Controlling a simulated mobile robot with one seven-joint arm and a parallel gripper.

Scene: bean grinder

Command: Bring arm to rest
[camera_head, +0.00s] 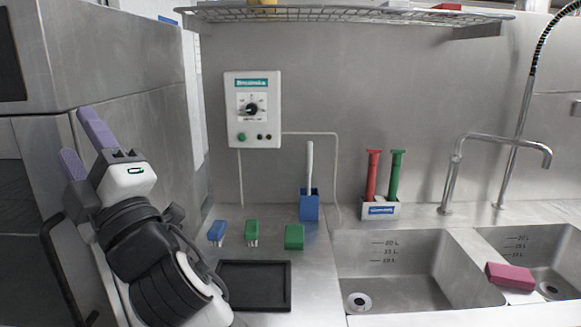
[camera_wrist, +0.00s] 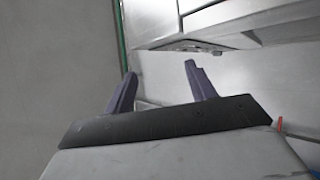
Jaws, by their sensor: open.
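My gripper (camera_head: 84,147) is at the left of the head view, raised above the counter, with its two purple fingers pointing up and to the left. The fingers are apart and nothing is between them. In the wrist view my gripper (camera_wrist: 157,80) also shows its two fingers spread and empty. My arm is folded close in at the lower left, beside a steel cabinet (camera_head: 150,75). No bean grinder can be made out in either view.
A black tray (camera_head: 254,286), a blue brush (camera_head: 217,231), a green brush (camera_head: 252,231) and a green block (camera_head: 294,237) lie on the steel counter. A blue holder (camera_head: 309,205) stands behind. Two sinks (camera_head: 400,270) are at right, with a pink sponge (camera_head: 510,276) between them.

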